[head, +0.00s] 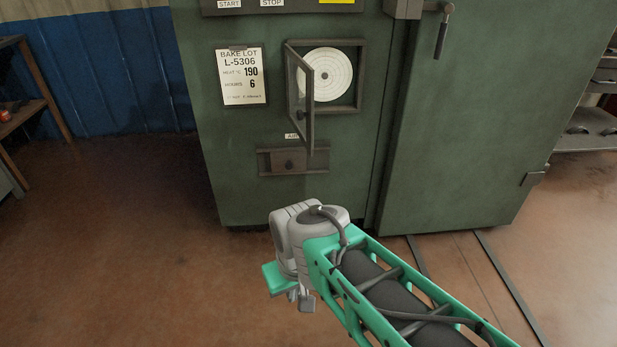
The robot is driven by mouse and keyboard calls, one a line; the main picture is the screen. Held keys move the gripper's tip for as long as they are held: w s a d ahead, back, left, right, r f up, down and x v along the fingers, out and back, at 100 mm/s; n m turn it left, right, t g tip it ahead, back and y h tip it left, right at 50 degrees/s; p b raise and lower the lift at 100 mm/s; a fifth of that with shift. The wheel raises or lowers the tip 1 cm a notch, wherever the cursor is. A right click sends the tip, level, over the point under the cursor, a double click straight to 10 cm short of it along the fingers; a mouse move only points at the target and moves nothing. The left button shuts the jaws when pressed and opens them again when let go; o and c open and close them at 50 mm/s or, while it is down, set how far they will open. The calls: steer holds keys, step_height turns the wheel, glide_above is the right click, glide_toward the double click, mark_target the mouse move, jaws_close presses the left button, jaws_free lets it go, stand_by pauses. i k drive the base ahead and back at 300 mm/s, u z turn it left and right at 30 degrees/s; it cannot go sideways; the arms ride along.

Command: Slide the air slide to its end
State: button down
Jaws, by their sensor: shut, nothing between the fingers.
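A hinged window door (299,97) stands open before the round chart (327,75), its lower corner jutting over the slide. A bake lot card (241,77) hangs to the left. The large oven door (470,120) is at right. The floor ahead is clear.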

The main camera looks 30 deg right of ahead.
mark_target(294, 160)
steer(key=z, duration=0.2)
steer(key=i, duration=1.1)
steer(key=u, duration=0.65)
